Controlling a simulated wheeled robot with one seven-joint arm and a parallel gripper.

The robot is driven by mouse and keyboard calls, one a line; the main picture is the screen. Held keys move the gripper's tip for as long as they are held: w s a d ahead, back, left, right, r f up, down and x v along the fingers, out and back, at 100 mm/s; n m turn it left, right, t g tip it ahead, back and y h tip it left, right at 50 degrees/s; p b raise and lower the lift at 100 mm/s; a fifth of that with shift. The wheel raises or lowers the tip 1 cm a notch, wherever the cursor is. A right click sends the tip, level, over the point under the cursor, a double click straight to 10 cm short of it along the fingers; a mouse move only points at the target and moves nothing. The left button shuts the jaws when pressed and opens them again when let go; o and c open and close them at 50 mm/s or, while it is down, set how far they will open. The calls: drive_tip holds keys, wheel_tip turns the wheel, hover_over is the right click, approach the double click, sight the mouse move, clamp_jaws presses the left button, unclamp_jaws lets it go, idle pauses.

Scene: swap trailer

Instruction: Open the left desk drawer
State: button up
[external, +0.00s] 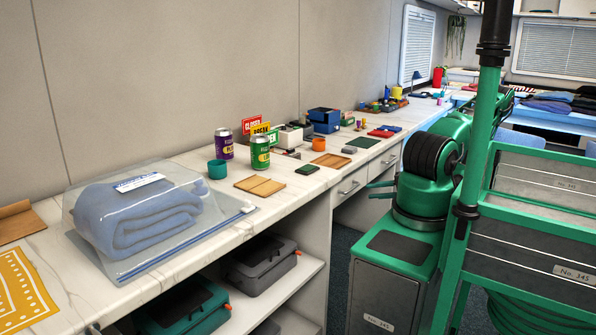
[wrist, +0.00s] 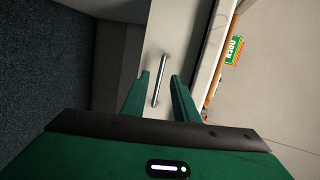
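The left desk drawer (external: 351,184) is a pale front under the countertop with a metal bar handle (external: 348,188). It looks shut. A second drawer (external: 390,158) with a similar handle is to its right. The fingers are apart from each other; I cannot tell whether either touches the handle.
The marble-look countertop (external: 300,190) above the drawers carries cans (external: 260,152), an orange cup (external: 319,144), a wooden tray (external: 331,160) and signs. A bagged blue blanket (external: 140,212) lies at the left. Open shelves (external: 285,285) with toolboxes stand left of the drawers.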

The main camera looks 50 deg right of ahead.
drive_tip(key=w+d+f+m+t+h, duration=0.1)
drive_tip(key=w+d+f+m+h, duration=0.1)
drive_tip(key=w, duration=0.7)
drive_tip(key=shift+w+d+f+h, duration=0.3)
drive_tip(key=shift+w+d+f, duration=0.05)
drive_tip(key=shift+d, duration=0.2)
clamp_jaws()
